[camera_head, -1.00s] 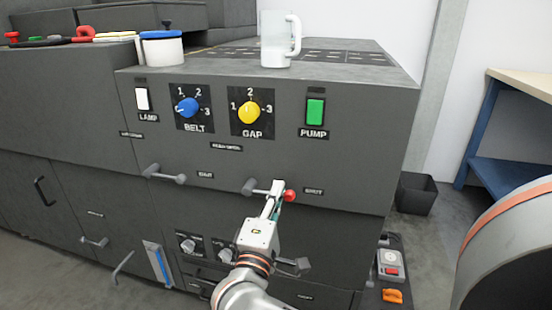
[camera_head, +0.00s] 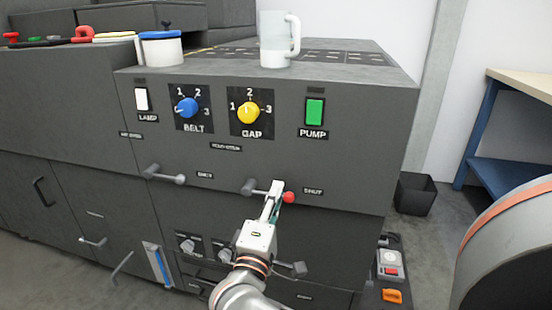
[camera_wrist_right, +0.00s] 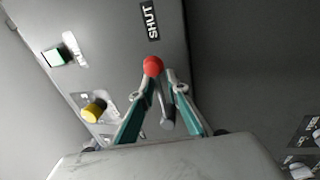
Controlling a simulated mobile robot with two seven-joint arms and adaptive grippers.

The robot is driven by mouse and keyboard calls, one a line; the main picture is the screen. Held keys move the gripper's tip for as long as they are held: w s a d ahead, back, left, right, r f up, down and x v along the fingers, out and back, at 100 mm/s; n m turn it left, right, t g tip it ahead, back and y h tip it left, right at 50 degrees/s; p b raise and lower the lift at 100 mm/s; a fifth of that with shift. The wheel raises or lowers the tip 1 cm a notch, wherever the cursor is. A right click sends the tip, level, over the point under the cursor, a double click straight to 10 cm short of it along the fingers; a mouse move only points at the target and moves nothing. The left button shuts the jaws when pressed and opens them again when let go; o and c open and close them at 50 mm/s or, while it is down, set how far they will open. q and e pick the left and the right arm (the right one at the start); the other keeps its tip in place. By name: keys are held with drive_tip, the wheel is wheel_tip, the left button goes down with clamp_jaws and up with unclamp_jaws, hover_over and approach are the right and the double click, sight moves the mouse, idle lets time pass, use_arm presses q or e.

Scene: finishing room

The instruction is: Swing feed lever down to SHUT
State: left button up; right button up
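The feed lever with its red ball knob (camera_head: 289,197) is on the dark machine front. Its grey hub (camera_head: 248,187) is to the left and the knob end points right, beside the SHUT label (camera_head: 312,191). My right gripper (camera_head: 276,190) is at the lever, just left of the knob, and hides part of the shaft. In the right wrist view the two fingers (camera_wrist_right: 162,80) lie close together about the lever near the red knob (camera_wrist_right: 152,66). A gap shows between them; whether they grip the shaft is unclear. My left gripper is not in view.
A similar grey lever (camera_head: 165,175) is to the left. Above are a blue BELT knob (camera_head: 187,107), a yellow GAP knob (camera_head: 249,112) and a green PUMP switch (camera_head: 314,112).

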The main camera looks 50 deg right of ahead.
sight(281, 147)
drive_tip(key=shift+r, duration=0.1)
wheel_tip(281, 147, up, 10)
drive_tip(key=shift+f, duration=0.1)
idle(0.3)
